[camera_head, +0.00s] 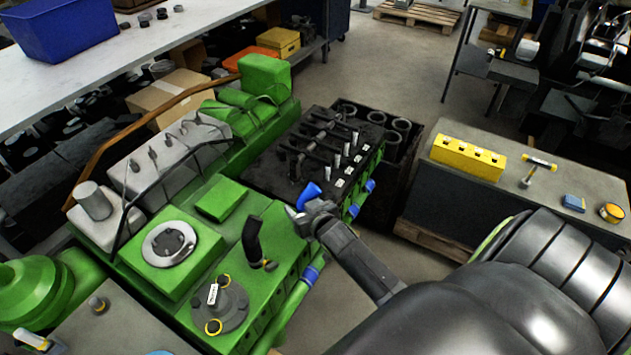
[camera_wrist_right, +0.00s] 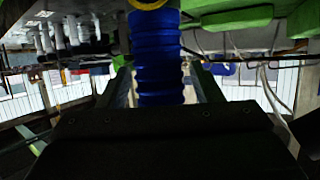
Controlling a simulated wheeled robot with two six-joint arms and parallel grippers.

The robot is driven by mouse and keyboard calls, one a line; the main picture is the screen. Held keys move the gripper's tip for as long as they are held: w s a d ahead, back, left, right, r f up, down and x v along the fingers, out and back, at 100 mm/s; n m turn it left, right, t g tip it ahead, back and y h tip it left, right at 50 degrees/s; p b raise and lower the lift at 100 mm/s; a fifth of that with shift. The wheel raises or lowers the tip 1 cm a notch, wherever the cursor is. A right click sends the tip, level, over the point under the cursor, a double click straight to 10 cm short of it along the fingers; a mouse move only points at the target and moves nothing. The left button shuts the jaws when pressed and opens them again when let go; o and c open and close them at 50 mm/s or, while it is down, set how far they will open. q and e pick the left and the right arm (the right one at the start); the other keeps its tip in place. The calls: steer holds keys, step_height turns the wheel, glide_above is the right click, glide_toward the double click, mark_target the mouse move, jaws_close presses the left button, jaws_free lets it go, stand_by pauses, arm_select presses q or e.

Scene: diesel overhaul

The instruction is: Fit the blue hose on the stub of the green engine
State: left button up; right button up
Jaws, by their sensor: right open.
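The green engine (camera_head: 225,235) fills the middle of the head view, with a black cylinder-head section (camera_head: 265,165) at its far end. The blue hose (camera_head: 308,195) shows as a short bent piece by the engine's right side. In the right wrist view the ribbed blue hose (camera_wrist_right: 158,60) stands between the two fingers, with a yellow ring (camera_wrist_right: 147,4) at its upper end. My right gripper (camera_head: 304,212) is open around the hose. I cannot make out the stub or whether the hose sits on it. My left gripper is not in view.
A grey bench at right carries a yellow block (camera_head: 468,158), a hammer-like tool (camera_head: 536,167) and a small blue block (camera_head: 574,203). Grey floor (camera_head: 400,85) is clear behind.

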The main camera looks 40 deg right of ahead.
steer(key=b+v, duration=0.1)
steer(key=v, duration=1.6)
steer(key=shift+b, duration=0.4)
